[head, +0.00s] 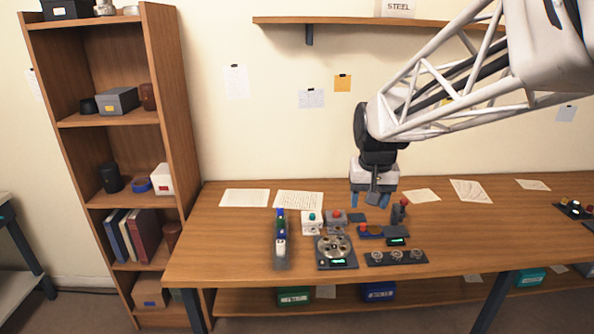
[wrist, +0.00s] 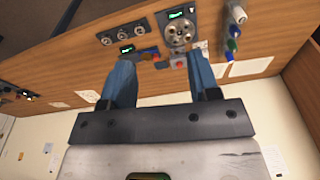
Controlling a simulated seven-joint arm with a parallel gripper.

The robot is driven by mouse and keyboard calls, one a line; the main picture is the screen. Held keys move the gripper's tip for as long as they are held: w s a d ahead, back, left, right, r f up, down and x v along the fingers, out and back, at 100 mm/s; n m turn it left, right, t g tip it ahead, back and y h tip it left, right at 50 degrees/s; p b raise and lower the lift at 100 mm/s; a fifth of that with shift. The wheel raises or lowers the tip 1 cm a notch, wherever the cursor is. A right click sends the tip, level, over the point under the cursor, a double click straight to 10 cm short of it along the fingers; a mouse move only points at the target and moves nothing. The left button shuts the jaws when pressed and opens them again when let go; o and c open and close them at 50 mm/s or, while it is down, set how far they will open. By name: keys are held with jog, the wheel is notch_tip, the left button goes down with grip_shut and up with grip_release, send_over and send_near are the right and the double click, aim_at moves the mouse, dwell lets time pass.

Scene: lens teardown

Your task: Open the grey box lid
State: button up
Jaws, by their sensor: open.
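Another grey box (head: 116,101) with a yellow label sits on the bookshelf and looks closed. My gripper (head: 372,198) has blue fingers, points down over the table, right of and apart from the red-knobbed box. The gripper (wrist: 158,65) is open and empty.
A round disc device (head: 334,247), a panel with several dials (head: 396,257), and a blue-and-red part (head: 371,231) stand nearby on the table (head: 230,235). A bottle-like column (head: 280,235) stands at left.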

jog(key=w+f, duration=0.3)
jog(key=w, duration=0.9)
jog(key=m+g, duration=0.2)
send_over(336, 212)
jog(key=f, duration=1.9)
jog(key=shift+s, duration=0.3)
jog(key=shift+w+d+f, duration=0.1)
jog(key=shift+w+f, duration=0.25)
jog(key=shift+f, duration=0.05)
jog(key=shift+f, duration=3.85)
jog(key=shift+c, duration=0.3)
